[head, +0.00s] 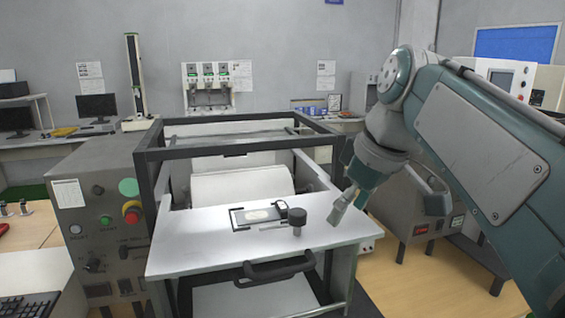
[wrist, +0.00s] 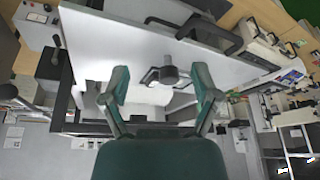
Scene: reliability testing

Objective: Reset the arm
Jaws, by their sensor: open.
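My arm reaches in from the right in the head view. My gripper (head: 347,208) hangs over the right part of a white platform, to the right of a black knob (head: 297,218). In the wrist view my gripper (wrist: 158,82) shows two fingers spread wide apart with nothing held between them. The knob and a dark clamp (wrist: 168,72) appear beyond the fingers, apart from them. The gap between the fingertips and the platform is hard to judge.
The white platform (head: 190,255) has a black front handle (head: 275,268) and carries a dark flat fixture (head: 258,215). A black frame (head: 145,170) stands behind it. A control panel (head: 105,215) with a red button is at left, and a grey machine (head: 405,205) at right.

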